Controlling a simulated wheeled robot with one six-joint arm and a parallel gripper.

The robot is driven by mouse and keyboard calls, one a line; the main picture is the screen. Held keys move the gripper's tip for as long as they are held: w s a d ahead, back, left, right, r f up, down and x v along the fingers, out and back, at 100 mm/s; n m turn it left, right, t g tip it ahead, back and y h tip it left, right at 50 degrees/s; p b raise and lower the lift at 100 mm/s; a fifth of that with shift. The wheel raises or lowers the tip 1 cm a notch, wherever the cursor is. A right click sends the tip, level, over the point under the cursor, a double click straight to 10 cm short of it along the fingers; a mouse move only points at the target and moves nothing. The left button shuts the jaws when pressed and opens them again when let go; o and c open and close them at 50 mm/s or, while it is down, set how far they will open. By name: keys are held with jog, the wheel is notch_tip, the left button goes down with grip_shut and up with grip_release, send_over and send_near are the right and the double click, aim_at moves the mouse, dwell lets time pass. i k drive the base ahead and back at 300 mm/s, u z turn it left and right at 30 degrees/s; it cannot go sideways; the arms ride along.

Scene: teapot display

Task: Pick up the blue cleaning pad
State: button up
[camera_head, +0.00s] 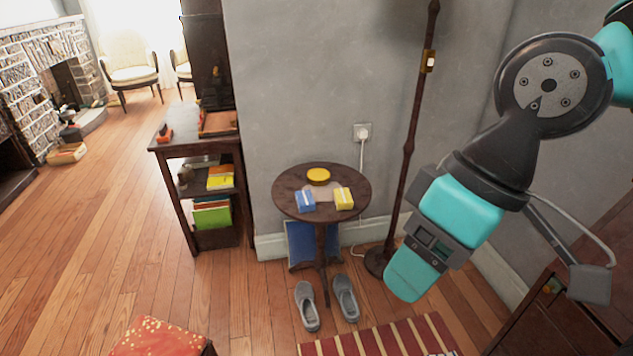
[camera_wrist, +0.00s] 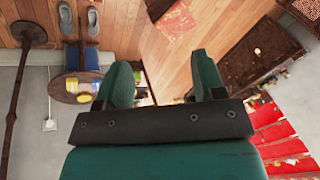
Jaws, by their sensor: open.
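The blue cleaning pad (camera_head: 305,202) lies on the front left part of a small round wooden table (camera_head: 290,183) in the head view. A yellow pad (camera_head: 344,198) lies to its right and a round yellow tin (camera_head: 318,175) behind them. My gripper (camera_wrist: 163,80) is open in the wrist view, with nothing between its two teal fingers. In the head view my arm hangs to the right of the table, well apart from the pad.
A dark floor lamp pole (camera_head: 408,150) stands between the table and my arm. Grey shoes (camera_head: 307,306) and a striped rug (camera_head: 385,340) lie on the floor in front. A wooden shelf (camera_head: 180,150) stands left of the table, against the wall. Open floor lies at left.

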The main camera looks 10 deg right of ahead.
aim_at(305, 200)
jog(key=u, duration=0.2)
jog(key=i, duration=1.65)
jog(key=z, duration=0.1)
